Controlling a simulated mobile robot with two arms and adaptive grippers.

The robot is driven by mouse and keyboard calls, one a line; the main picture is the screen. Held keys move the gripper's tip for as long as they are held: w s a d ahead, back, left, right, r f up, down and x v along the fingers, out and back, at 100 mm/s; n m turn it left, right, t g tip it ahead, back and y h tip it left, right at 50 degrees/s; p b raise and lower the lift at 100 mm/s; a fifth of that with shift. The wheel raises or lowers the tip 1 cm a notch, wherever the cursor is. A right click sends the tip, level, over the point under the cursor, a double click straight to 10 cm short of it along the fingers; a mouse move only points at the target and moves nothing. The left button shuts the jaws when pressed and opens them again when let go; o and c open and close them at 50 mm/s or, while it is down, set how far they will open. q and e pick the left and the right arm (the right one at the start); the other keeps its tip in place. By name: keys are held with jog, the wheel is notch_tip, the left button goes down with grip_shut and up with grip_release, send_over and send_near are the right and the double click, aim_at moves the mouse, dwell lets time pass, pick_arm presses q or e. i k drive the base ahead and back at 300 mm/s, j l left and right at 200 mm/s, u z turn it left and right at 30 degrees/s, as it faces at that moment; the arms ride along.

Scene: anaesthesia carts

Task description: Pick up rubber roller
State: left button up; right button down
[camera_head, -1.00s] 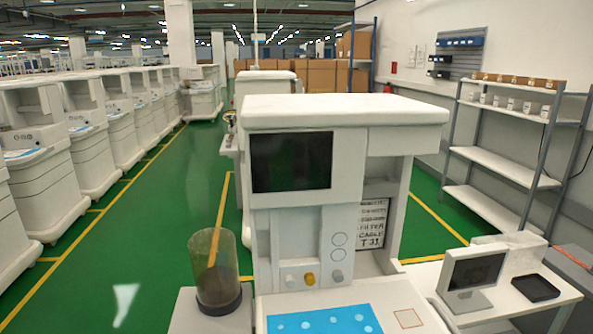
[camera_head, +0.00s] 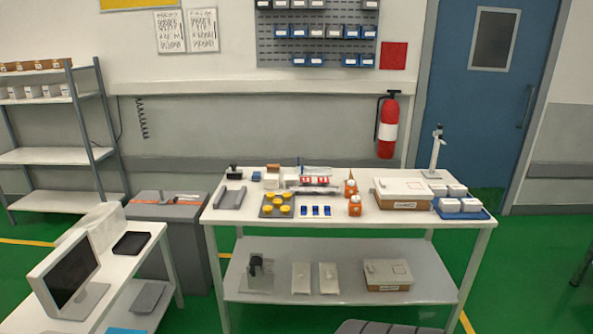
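A white worktable (camera_head: 340,213) with a lower shelf stands against the wall and holds many small items. I cannot tell for sure which of them is the rubber roller. A small black-topped item (camera_head: 234,172) stands at the table's back left. Red and white pieces (camera_head: 314,181) lie near the middle back, too small to make out. Neither of my grippers is in view.
The tabletop holds a tray with yellow round parts (camera_head: 277,209), orange bottles (camera_head: 355,206), a white box (camera_head: 402,190) and a blue tray (camera_head: 461,212) of white containers. A grey cabinet (camera_head: 186,240) and a monitor desk (camera_head: 128,262) stand left.

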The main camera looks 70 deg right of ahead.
aim_at(232, 173)
jog(key=z, duration=1.7)
jog(key=i+l, duration=0.1)
jog(key=i+u, duration=0.05)
